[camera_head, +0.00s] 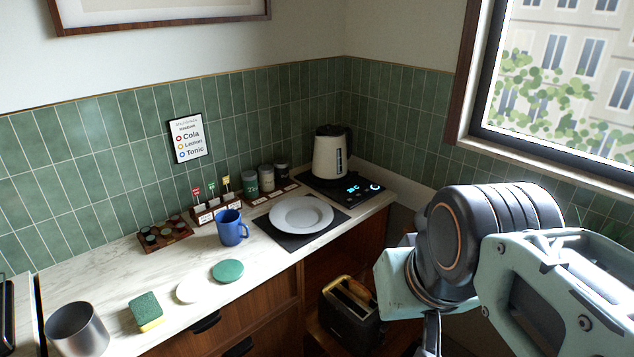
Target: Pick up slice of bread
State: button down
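A dark toaster (345,318) with a brass-coloured top stands low, in the open space under the counter. A tan piece that looks like a slice of bread (357,290) shows at its far slot; it is small, and I cannot tell how far it sits inside. My arm fills the lower right. A narrow dark part of my gripper (432,335) shows at the bottom edge, right of the toaster and apart from it in the picture. The fingertips are cut off by the frame, so I cannot see whether they are open or hold anything.
On the marble counter, a white plate (300,214) lies on a dark mat, with a blue mug (231,228), coasters (227,271), a sponge (145,311) and a metal cup (77,330) to its left. A kettle (330,153) stands behind. The counter edge overhangs the toaster's space.

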aim_at(362, 292)
jog(key=i+l, duration=0.1)
jog(key=i, duration=0.3)
jog(key=i+z, duration=0.2)
jog(key=z, duration=0.2)
jog(key=i+z, duration=0.15)
jog(key=z, duration=0.2)
